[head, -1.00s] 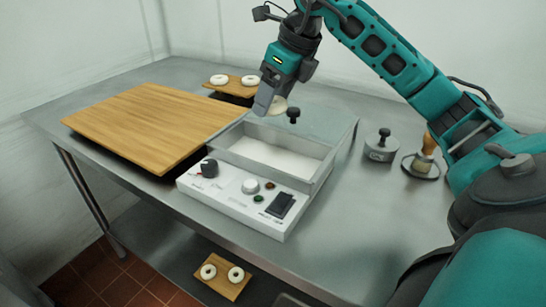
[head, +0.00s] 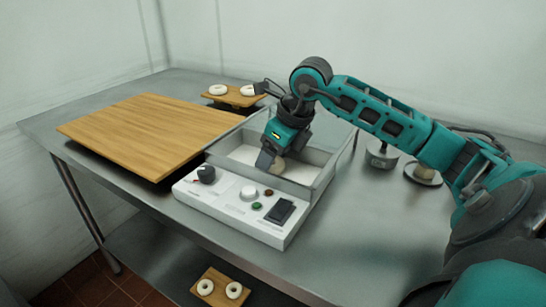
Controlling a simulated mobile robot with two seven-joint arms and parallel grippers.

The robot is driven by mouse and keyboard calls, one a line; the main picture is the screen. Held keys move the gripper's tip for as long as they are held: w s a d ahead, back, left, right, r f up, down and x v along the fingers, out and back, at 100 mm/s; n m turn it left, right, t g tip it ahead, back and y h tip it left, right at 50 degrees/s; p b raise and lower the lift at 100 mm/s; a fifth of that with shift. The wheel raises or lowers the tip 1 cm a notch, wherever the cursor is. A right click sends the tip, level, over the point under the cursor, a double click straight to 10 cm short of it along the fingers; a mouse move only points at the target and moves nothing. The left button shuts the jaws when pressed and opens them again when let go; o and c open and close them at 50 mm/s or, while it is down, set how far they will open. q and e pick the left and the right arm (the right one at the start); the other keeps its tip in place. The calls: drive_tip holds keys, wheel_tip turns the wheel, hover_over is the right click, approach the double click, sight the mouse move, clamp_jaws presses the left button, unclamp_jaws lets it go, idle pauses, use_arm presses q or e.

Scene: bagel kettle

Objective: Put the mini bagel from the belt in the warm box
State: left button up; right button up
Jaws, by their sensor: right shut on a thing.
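The warm box (head: 236,194) is a pale metal box with a front control panel, standing on the steel table. Its top is open and its white inside floor shows. My right gripper (head: 270,164) reaches down into the box opening, near the front wall. It is shut on a small pale mini bagel (head: 278,167), which is partly hidden by the fingers. I cannot tell whether the bagel touches the box floor. My left gripper is not in view.
A large wooden board (head: 150,133) lies left of the box. A small board (head: 233,97) with two bagels stands behind, and another (head: 220,289) with two bagels sits below. A grey weight (head: 381,158) and a brush in a dish (head: 423,174) stand right.

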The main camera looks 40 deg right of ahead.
drive_tip(key=shift+f, duration=0.2)
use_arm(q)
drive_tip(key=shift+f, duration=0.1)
use_arm(e)
drive_tip(key=o, duration=0.8)
drive_tip(key=shift+c, duration=0.2)
drive_tip(key=shift+r, duration=0.15)
drive_tip(key=shift+r, duration=0.3)
use_arm(q)
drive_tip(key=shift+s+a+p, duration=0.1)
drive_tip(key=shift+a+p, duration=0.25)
drive_tip(key=shift+p, duration=0.1)
use_arm(e)
drive_tip(key=v, duration=1.1)
drive_tip(key=shift+r, duration=0.25)
drive_tip(key=shift+s, duration=0.15)
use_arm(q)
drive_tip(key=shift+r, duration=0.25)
use_arm(e)
drive_tip(key=shift+r, duration=0.1)
